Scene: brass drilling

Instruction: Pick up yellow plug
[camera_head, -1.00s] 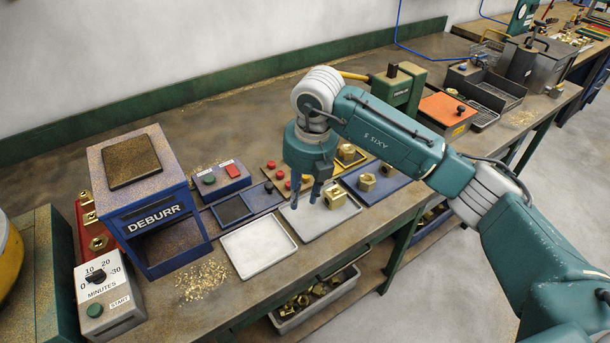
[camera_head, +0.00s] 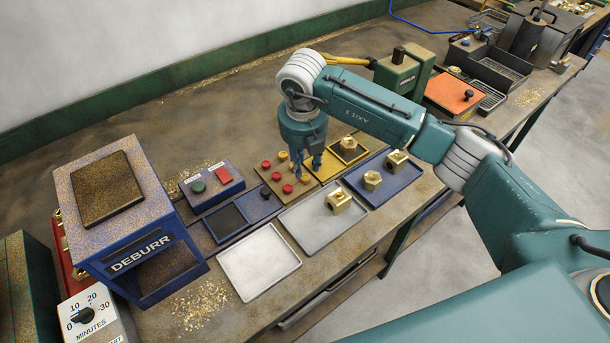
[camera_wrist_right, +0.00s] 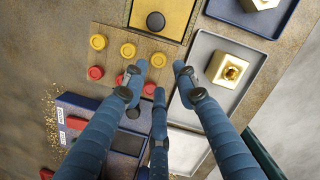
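A tan board (camera_head: 262,173) holds red and yellow round plugs in rows. In the right wrist view the yellow plugs are a far one (camera_wrist_right: 98,42), a middle one (camera_wrist_right: 128,50) and a near one (camera_wrist_right: 158,60). Red plugs (camera_wrist_right: 95,73) sit in the row beside them. My right gripper (camera_head: 308,168) points down over the right part of the board. In the right wrist view its three fingers (camera_wrist_right: 160,76) are spread and empty, with the near yellow plug showing just beyond and between the fingertips. The fingers partly hide some red plugs. My left gripper is not in view.
A grey tray (camera_head: 300,232) with a brass part (camera_head: 338,200) lies right of the board. A white tray (camera_head: 258,262) is nearer, and a blue tray (camera_head: 378,197) holds brass parts. A yellow tray (camera_head: 333,166) lies behind. The deburr box (camera_head: 125,215) stands left.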

